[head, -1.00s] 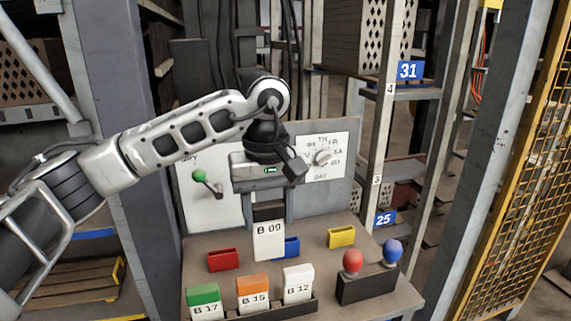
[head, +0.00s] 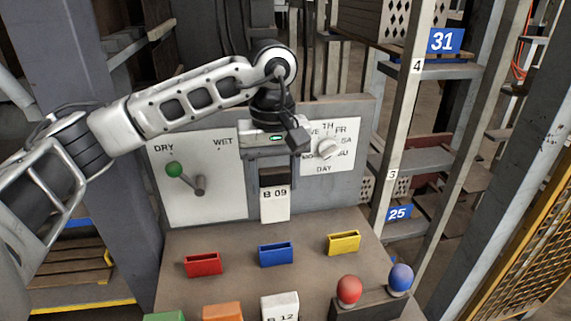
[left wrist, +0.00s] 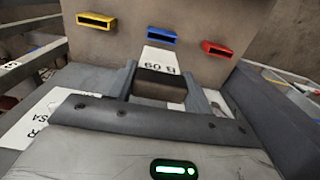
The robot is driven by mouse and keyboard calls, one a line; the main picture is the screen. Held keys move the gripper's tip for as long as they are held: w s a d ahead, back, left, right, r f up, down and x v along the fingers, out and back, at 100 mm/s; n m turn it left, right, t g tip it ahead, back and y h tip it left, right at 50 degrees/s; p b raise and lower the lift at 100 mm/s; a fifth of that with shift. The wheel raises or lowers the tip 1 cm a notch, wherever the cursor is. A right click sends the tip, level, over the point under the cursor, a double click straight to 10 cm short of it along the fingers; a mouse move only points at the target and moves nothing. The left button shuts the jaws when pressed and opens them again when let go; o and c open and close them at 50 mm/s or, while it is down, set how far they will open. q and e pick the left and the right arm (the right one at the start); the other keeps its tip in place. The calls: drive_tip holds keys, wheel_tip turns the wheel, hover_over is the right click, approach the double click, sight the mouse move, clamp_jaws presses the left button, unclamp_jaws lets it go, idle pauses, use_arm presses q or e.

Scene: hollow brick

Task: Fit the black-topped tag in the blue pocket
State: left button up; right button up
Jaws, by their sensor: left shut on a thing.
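The black-topped tag is a white card marked B 09 (head: 275,206), upright in the head view. My left gripper (head: 274,172) is shut on its black upper end and holds it above the desk. The blue pocket (head: 276,255) is a small slotted holder on the desk, below the tag in the picture, with a clear gap between them. In the left wrist view the tag (left wrist: 159,60) points from the fingers (left wrist: 160,88) towards the blue pocket (left wrist: 163,36). My right gripper is not in view.
A red pocket (head: 203,265) and a yellow pocket (head: 343,243) flank the blue one. Green, orange and white B 12 (head: 280,308) tags stand at the front. Red (head: 349,290) and blue (head: 400,278) knobs are at right. A panel with lever and dial (head: 327,149) stands behind.

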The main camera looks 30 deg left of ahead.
sight(274, 203)
use_arm(q)
drive_tip(key=shift+s+f+b, duration=0.25)
drive_tip(key=shift+f+b, duration=0.15)
drive_tip(key=shift+f, duration=0.15)
wheel_tip(274, 203, down, 4)
drive_tip(key=b, duration=0.2)
drive_tip(key=shift+f+b, duration=0.1)
drive_tip(key=shift+b, duration=0.25)
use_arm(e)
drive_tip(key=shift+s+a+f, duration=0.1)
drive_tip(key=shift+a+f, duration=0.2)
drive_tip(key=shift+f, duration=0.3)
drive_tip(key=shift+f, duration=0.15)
use_arm(q)
drive_tip(key=shift+s+f+b, duration=0.1)
drive_tip(key=shift+f+b, duration=0.25)
drive_tip(key=shift+f, duration=0.05)
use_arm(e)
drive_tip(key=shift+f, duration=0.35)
